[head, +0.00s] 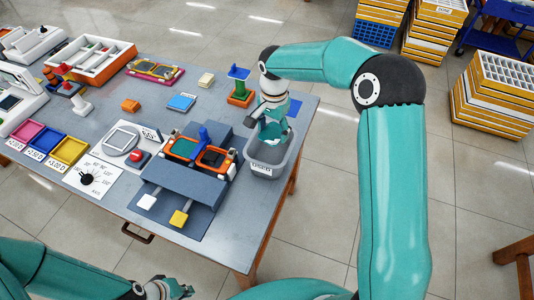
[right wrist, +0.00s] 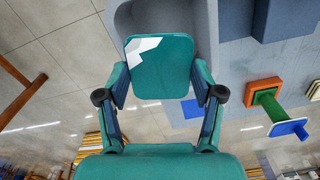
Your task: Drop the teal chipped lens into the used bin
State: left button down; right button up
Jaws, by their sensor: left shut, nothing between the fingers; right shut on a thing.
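The teal chipped lens (right wrist: 165,75) is a rounded square with a white jagged patch at its upper left corner. My right gripper (right wrist: 160,90) is shut on it, one finger at each side edge. In the head view, my right gripper (head: 268,118) points down over the grey bin labelled USED (head: 262,169), at the table's right edge. The lens shows there as a small teal and white patch (head: 271,137) at the bin's opening; its exact height is unclear. The bin also shows behind the lens in the right wrist view (right wrist: 203,18). My left gripper (head: 178,288) is shut and empty, low in front of the table.
A dark blue fixture with orange-rimmed teal lenses (head: 183,148) stands just left of the bin. A stand with a green post and blue top (head: 239,88) is behind it. Coloured trays (head: 68,150) line the left. Open floor lies right of the table.

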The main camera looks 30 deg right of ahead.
jog(key=f+b, duration=0.1)
jog(key=f, duration=0.1)
jog(key=d+f, duration=0.1)
jog(key=shift+f+b, duration=0.35)
jog(key=shift+b, duration=0.05)
jog(key=shift+f+b, duration=0.35)
jog(key=shift+f, duration=0.35)
jog(key=o, duration=1.1)
jog(key=shift+o, duration=0.2)
jog(key=shift+r, duration=0.15)
jog(key=shift+r, duration=0.3)
notch_tip(320, 180, up, 11)
jog(key=shift+r, duration=0.1)
